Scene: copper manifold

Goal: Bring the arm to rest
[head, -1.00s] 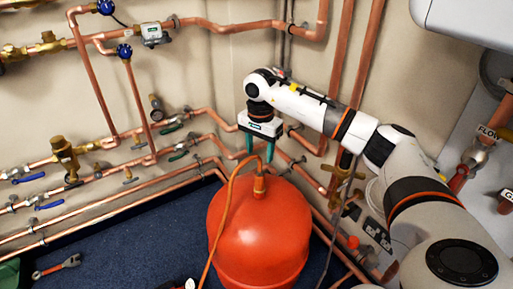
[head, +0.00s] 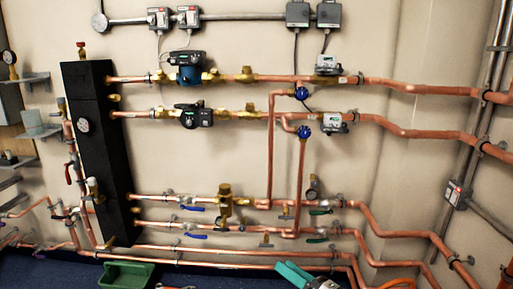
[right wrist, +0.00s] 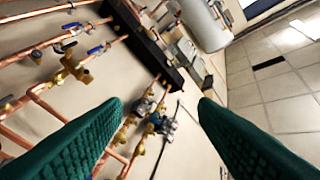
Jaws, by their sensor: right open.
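My right gripper (head: 288,271) shows at the bottom edge of the head view, with green fingers and part of its white body. Most of my right arm is below the frame. In the right wrist view its two green fingers (right wrist: 160,105) stand wide apart with nothing between them. My left gripper is in neither view.
Copper pipes (head: 420,132) with valves and pumps run along the beige wall. A tall black manifold block (head: 97,150) stands at the left. A green container (head: 126,275) sits on the dark blue floor.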

